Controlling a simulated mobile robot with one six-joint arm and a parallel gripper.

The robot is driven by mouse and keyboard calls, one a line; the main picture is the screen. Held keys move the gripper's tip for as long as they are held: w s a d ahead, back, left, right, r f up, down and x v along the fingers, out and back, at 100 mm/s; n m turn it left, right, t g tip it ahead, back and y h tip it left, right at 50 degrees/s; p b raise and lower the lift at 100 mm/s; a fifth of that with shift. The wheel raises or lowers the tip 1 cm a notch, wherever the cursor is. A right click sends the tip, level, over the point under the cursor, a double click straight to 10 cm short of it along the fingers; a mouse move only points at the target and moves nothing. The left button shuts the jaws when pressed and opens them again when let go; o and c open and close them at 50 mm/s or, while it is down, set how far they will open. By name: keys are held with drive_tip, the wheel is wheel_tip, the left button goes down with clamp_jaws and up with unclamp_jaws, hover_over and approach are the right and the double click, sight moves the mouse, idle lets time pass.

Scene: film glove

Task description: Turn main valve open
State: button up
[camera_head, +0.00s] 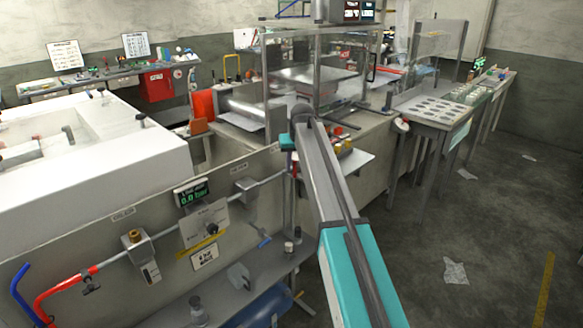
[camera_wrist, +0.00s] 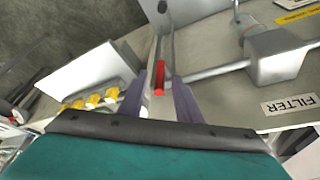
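A narrow red handle (camera_wrist: 160,76), possibly the main valve's, shows in the wrist view beside a grey vertical post at the end of the pipe run. In the head view a small red part (camera_head: 296,170) shows just below the end of my arm, probably the same handle. My gripper (camera_wrist: 160,94) has its two purple-grey fingers apart. The red handle appears between them in the picture; I see no finger touching it. In the head view my arm hides most of the gripper. A pressure display (camera_head: 192,193) on the panel reads 0.0 bar.
A grey filter box (camera_wrist: 275,55) on the pipe, with a FILTER label (camera_wrist: 289,104), is right of the fingers in the wrist view. A blue tank (camera_head: 265,306) lies below the panel. Floor at right is mostly open.

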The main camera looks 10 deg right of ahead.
drive_tip(key=shift+x, duration=1.4)
drive_tip(key=shift+c, duration=0.3)
